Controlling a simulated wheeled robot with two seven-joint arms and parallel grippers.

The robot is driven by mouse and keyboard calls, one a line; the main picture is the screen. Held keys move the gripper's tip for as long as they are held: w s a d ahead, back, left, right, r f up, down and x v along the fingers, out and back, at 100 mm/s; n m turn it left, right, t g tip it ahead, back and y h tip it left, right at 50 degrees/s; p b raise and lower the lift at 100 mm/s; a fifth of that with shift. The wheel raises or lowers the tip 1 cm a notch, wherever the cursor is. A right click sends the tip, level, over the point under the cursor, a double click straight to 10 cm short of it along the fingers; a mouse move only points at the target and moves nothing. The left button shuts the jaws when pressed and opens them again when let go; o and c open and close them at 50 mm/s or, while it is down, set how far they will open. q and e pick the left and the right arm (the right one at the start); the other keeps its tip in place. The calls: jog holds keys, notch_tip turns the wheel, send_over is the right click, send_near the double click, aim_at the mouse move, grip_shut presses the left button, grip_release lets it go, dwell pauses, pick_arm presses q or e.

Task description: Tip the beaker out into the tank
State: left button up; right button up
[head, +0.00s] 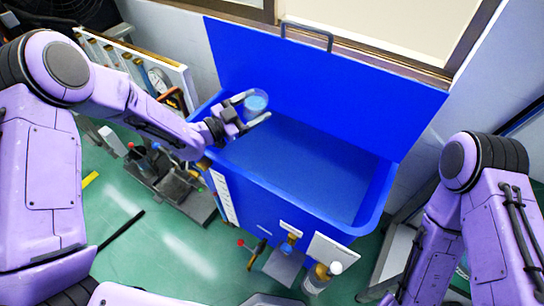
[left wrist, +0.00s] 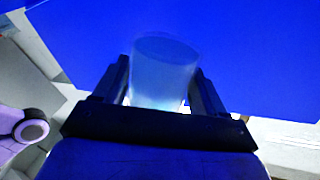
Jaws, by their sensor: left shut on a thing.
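A blue tank (head: 290,215) stands in the middle of the head view with its blue lid (head: 330,85) raised at the back. My left gripper (head: 256,108) is over the tank's left back part, in front of the lid. It is shut on a clear beaker (head: 256,102) with pale blue contents. In the left wrist view the beaker (left wrist: 163,72) sits between the two dark fingers, its round end away from the palm. I cannot tell how far it is tilted. My right arm shows at the right, but its gripper is out of view.
Bottles and dark trays (head: 178,185) stand on the green floor left of the tank. Valves and a white-capped bottle (head: 318,278) are at the tank's front. A window (head: 385,25) and wall are behind. The tank's interior looks clear of objects.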

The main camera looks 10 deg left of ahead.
pick_arm(q)
jog(key=shift+s+d+f+m, duration=0.1)
jog(key=shift+s+m, duration=0.1)
jog(key=shift+m, duration=0.2)
jog(key=shift+s+d+f+m+h+b, duration=0.3)
jog(key=shift+s+d+f+m+b, duration=0.2)
jog(key=shift+m+b, duration=0.5)
jog(key=shift+s+f+m+b, duration=0.15)
jog(key=shift+f+m+b, duration=0.95)
jog(key=shift+b, duration=0.05)
jog(key=shift+f+m+h+b, duration=0.35)
jog(key=shift+m+b, duration=0.15)
jog(key=shift+m, duration=0.45)
jog(key=shift+f+m+h+b, duration=0.3)
jog(key=shift+m+b, duration=0.2)
jog(key=shift+m, duration=0.45)
dwell(1.1)
jog(key=shift+r+m, duration=0.45)
jog(key=shift+m, duration=0.55)
dwell(0.4)
jog(key=shift+s+d+r+m+g+h+b, duration=0.3)
jog(key=shift+s+m+b, duration=0.2)
jog(key=shift+m, duration=0.3)
